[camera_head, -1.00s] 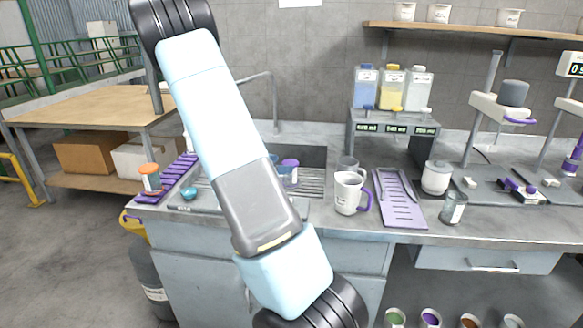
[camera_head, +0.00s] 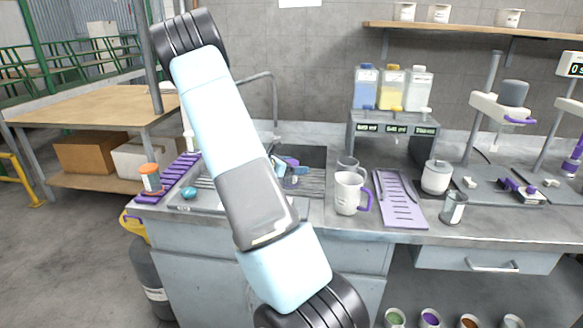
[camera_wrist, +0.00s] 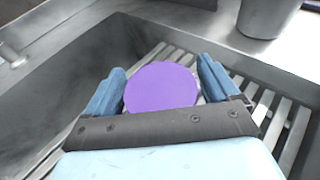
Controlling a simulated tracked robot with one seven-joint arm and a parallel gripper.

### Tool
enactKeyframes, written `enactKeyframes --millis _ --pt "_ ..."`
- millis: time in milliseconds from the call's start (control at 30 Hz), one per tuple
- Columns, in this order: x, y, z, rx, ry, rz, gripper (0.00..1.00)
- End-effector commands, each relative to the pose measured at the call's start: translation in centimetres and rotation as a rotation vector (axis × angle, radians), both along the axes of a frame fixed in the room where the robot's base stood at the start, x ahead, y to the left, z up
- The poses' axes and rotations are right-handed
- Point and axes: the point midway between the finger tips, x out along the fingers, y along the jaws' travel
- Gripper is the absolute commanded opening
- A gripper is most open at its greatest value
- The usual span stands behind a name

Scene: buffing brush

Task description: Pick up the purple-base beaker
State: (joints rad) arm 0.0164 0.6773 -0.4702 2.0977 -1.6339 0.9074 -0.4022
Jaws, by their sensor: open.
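The purple-base beaker (camera_wrist: 160,88) shows in the wrist view as a round purple disc facing the camera, so it appears to stand upside down on the slatted rack in the sink. Its walls are hidden below the disc. My gripper (camera_wrist: 161,72) is open, with one blue finger on each side of the disc. A narrow gap shows on the right; the left finger looks very close, and I cannot tell if it touches. In the head view my gripper (camera_head: 288,168) is over the sink, and the beaker is mostly hidden by it.
A white mug (camera_head: 347,192) with a purple handle stands right of the sink, beside a purple tray (camera_head: 399,197). The sink wall (camera_wrist: 70,75) rises close on the left in the wrist view.

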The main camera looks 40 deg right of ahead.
Motion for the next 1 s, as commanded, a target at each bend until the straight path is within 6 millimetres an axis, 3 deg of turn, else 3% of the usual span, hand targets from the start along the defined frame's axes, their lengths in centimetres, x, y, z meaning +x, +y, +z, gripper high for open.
enactKeyframes --millis 67,667,1000 --pt "0.0 0.0 0.0 0.000 0.000 0.000 0.88" --pt "0.0 0.0 0.0 -0.001 0.000 -0.002 0.33" --pt "0.0 -0.1 1.1 -0.001 -0.001 -0.003 0.33"
